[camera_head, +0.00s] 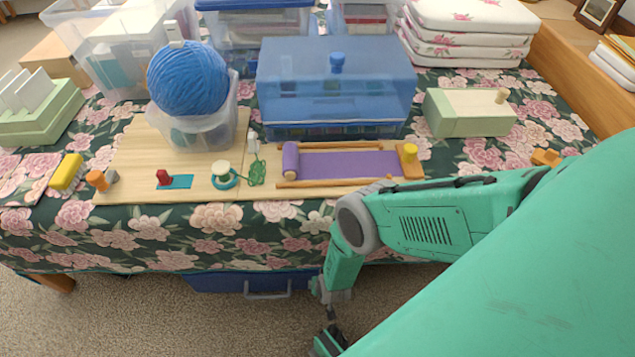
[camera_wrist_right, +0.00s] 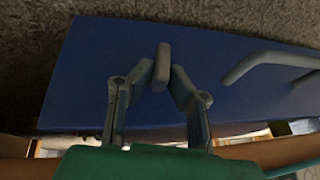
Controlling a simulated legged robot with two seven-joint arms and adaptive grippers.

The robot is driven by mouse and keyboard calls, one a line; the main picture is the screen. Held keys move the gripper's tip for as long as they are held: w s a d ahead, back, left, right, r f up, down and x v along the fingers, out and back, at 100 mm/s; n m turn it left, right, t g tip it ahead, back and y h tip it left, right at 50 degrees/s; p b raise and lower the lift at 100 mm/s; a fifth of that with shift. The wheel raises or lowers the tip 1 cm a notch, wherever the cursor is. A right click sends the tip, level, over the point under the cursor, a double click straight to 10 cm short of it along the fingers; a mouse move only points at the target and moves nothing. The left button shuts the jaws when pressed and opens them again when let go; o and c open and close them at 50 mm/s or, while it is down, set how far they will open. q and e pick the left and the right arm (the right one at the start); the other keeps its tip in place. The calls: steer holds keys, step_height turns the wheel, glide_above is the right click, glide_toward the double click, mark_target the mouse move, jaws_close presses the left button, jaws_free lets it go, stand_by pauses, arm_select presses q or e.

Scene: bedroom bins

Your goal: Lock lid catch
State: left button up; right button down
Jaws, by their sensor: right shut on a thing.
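The blue bin (camera_head: 235,283) stands low under the bed's edge in the head view, with a grey handle (camera_head: 268,290) on its front. In the right wrist view its blue surface (camera_wrist_right: 225,95) fills much of the picture. A short grey catch (camera_wrist_right: 161,66) stands on that surface. My right gripper (camera_wrist_right: 161,78) is shut on the catch, its two fingertips on either side of it. The curved grey handle (camera_wrist_right: 258,60) is to the right of the catch, apart from the gripper. My left gripper is not in view.
Above, the flowered bedspread (camera_head: 215,222) holds a wooden board (camera_head: 130,150) with small fittings, a clear bin with a blue yarn ball (camera_head: 188,78), a blue lidded box (camera_head: 335,90) and folded linen (camera_head: 465,30). Carpet (camera_head: 130,315) is clear in front.

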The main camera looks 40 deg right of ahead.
steer(key=shift+d+t+y, duration=0.3)
steer(key=shift+t+y, duration=0.1)
steer(key=shift+y, duration=0.1)
steer(key=shift+d+f+m+y, duration=0.1)
steer(key=shift+m+y, duration=0.2)
steer(key=shift+s+d+f+m+t+y+b, duration=0.15)
steer(key=shift+t+y+b, duration=0.4)
steer(key=shift+b, duration=0.5)
steer(key=shift+d+r+m+t+y+b, duration=0.15)
steer(key=shift+t+y+b, duration=0.35)
steer(key=shift+b, duration=0.5)
steer(key=shift+a, duration=0.1)
steer(key=c, duration=1.6)
jaws_free()
steer(key=shift+o, duration=0.2)
steer(key=shift+f, duration=0.1)
steer(key=shift+s, duration=0.1)
